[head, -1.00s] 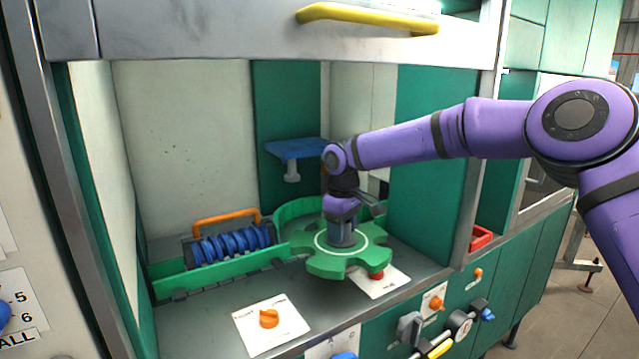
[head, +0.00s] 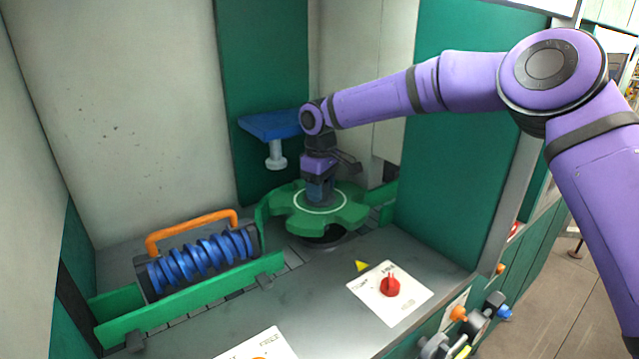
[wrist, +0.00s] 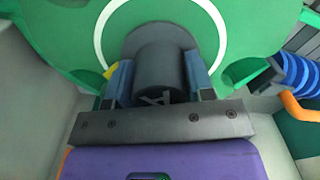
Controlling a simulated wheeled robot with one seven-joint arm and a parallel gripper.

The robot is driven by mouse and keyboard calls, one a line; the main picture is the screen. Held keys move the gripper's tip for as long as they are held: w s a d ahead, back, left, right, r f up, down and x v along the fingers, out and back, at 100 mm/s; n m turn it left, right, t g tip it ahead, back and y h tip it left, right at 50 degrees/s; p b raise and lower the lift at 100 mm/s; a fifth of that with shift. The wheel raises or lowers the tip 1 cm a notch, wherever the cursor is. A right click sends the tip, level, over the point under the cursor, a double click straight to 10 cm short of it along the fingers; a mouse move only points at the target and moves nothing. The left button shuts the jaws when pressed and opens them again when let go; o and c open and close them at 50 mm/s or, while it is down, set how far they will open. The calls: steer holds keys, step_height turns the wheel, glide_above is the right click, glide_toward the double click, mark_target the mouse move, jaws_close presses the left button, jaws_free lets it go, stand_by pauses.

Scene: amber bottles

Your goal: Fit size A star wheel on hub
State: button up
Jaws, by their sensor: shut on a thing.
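The green star wheel (head: 312,207) with a white ring on its top face is level, over a dark round base (head: 320,240) in the head view. Whether it touches that base I cannot tell. My gripper (head: 319,190) points down at the wheel's centre, shut on its dark grey boss. In the wrist view the boss (wrist: 162,62), marked with a letter A, sits between the two blue fingers of my gripper (wrist: 160,85). The hub under the wheel is hidden.
A blue feed screw (head: 200,258) with an orange handle (head: 190,225) lies left of the wheel, behind a green guide rail (head: 200,305). A blue bracket (head: 270,125) hangs just behind my wrist. A green panel stands on the right.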

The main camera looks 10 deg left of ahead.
steer(key=shift+f, duration=2.8)
steer(key=shift+s+d+f, duration=0.1)
steer(key=shift+f, duration=0.25)
steer(key=o, duration=1.2)
steer(key=shift+c, duration=0.2)
steer(key=shift+f, duration=0.1)
